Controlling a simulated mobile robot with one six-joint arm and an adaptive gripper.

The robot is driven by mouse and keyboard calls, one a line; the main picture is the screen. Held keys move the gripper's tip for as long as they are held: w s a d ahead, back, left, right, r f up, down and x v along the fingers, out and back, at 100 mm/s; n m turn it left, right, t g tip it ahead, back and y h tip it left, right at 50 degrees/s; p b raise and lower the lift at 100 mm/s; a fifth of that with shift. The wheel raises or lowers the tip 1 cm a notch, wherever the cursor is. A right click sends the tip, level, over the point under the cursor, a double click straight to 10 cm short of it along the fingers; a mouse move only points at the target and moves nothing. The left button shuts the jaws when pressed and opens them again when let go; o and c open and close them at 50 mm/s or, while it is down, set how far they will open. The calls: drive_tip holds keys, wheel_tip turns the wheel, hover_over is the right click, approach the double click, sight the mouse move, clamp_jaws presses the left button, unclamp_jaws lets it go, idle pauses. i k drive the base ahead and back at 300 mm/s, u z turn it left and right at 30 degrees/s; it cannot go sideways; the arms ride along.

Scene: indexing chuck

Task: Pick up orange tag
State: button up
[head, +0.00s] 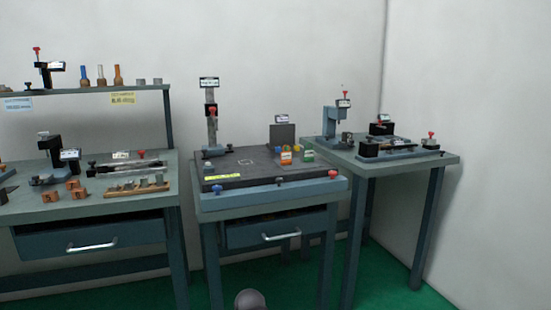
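The orange tag (286,157) is a small orange piece with a pale upper part. It is on the dark top plate (225,176) of the middle bench, right of the plate's centre. A similar green tag (308,155) is just to its right. A grey upright block (282,134) with a white label stands behind the orange tag. The tags are too small to tell whether they stand or lie.
A column-like device (212,126) stands at the plate's back left. Red and blue knobs line its front edge. The left bench (30,212) holds fixtures and copper-coloured blocks; the right table (415,162) holds a press (335,122) and fixtures. Green floor (395,292) shows in front.

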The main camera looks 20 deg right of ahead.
sight(285, 156)
drive_tip(key=z, duration=0.2)
drive_tip(key=i, duration=0.9)
drive_tip(key=z, duration=0.45)
